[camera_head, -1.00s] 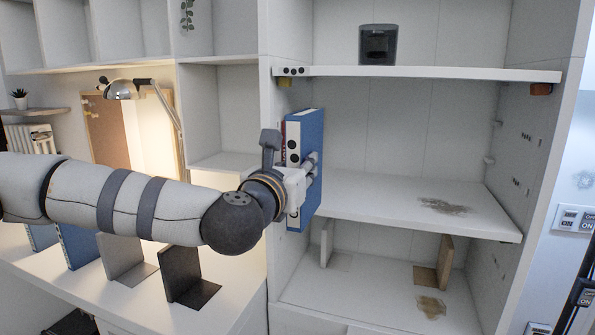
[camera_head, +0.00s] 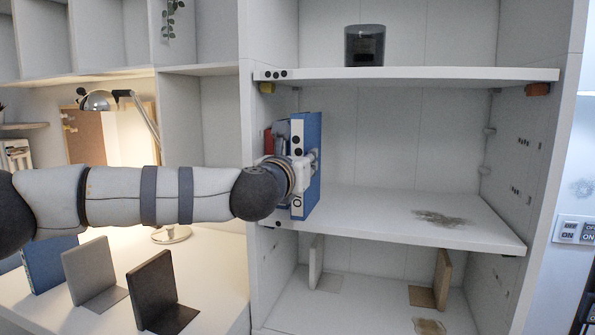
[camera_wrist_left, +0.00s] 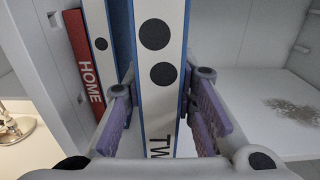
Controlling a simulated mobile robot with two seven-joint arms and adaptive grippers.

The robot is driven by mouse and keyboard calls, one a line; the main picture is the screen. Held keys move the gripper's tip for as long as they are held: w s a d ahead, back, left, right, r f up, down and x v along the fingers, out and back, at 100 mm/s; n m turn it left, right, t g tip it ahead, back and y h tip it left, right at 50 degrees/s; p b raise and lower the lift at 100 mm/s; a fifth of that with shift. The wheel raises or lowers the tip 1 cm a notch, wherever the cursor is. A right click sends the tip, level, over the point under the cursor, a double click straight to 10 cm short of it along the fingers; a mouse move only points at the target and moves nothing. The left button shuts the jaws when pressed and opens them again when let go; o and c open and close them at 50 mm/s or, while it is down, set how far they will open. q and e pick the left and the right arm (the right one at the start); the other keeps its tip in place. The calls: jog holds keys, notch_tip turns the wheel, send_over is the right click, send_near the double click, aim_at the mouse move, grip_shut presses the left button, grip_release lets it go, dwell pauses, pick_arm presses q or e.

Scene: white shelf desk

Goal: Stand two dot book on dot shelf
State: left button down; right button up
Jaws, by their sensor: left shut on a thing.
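The two dot book (camera_head: 313,140) is blue with a white spine bearing two black dots. It stands upright at the left end of the middle shelf (camera_head: 375,215), whose left front edge carries dark dots. My left gripper (camera_head: 305,165) is shut on it from the spine side. In the left wrist view the fingers grip both sides of the book (camera_wrist_left: 160,75), and its lettering begins "TW". A one-dot book (camera_wrist_left: 100,45) and a red "HOME" book (camera_wrist_left: 85,70) stand to its left. I cannot tell whether the held book's bottom touches the shelf. My right gripper is out of view.
The upper shelf (camera_head: 420,74) has three dots and holds a dark container (camera_head: 364,45). The middle shelf is clear to the right, apart from a stain (camera_head: 440,217). Bookends (camera_head: 155,290) stand on the desk at left, with a lamp (camera_head: 100,100) behind.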

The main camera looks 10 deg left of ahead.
pick_arm(q)
jog(key=w+f+b, duration=0.1)
jog(key=w+b, duration=0.2)
jog(key=w, duration=0.6)
jog(key=shift+w+d+f+b, duration=0.15)
jog(key=shift+w+d+b, duration=0.1)
jog(key=shift+w+b, duration=0.1)
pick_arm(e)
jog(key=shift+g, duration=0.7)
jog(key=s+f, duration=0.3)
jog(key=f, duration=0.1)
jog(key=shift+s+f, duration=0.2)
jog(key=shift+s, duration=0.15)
pick_arm(q)
jog(key=c, duration=1.2)
grip_release()
jog(key=shift+c, duration=0.2)
jog(key=shift+s+f, duration=0.1)
jog(key=shift+f, duration=0.05)
